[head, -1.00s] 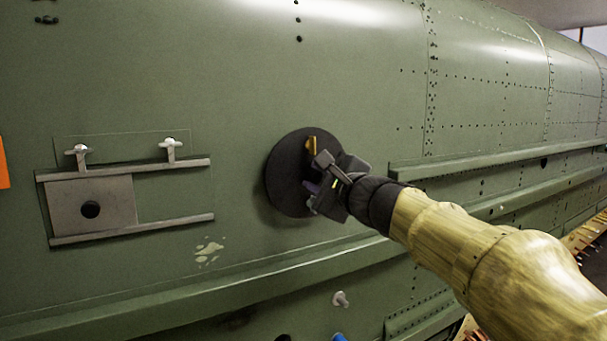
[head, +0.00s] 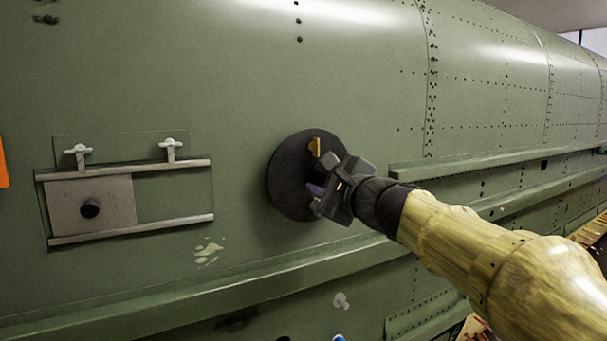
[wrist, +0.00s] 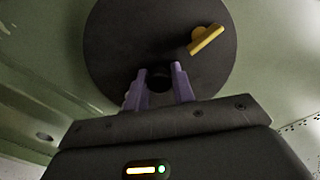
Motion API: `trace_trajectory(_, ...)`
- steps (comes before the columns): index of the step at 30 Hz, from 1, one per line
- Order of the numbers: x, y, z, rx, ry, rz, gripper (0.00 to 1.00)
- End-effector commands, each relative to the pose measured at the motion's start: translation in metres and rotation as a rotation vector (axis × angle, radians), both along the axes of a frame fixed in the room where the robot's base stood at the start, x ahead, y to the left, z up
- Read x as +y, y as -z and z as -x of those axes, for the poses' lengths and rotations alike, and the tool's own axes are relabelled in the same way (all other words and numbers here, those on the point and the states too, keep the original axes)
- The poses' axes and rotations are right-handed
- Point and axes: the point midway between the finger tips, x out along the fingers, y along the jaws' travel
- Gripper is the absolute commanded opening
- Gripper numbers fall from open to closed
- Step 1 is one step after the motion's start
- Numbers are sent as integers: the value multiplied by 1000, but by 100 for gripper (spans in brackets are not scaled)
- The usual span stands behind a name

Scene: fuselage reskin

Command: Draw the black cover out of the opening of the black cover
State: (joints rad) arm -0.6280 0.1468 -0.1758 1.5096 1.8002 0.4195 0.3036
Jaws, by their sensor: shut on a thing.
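The black cover (head: 287,180) is a round dark disc on the green fuselage side, in the middle of the head view. A yellow latch (head: 315,147) sits on its upper right part. In the wrist view the cover (wrist: 115,45) fills the upper middle, with the yellow latch (wrist: 207,40) at its right. My gripper (head: 318,190) is at the cover's face, its purple fingers (wrist: 160,82) on either side of a dark knob at the lower middle of the disc. The gripper is shut on this knob. The opening behind the cover is hidden.
Long green ledges (head: 200,290) run along the fuselage below and to the right. An orange piece (head: 2,165) shows at the left edge.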

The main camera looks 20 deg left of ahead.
Motion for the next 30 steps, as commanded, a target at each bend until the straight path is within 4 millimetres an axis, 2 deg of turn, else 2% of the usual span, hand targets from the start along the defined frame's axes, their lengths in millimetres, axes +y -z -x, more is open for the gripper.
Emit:
trace_trajectory(15,-22,-1,19,-1,0,-2,1)
trace_trajectory(25,-22,0,19,-1,0,-1,1)
trace_trajectory(30,-23,13,11,3,-1,-2,1)
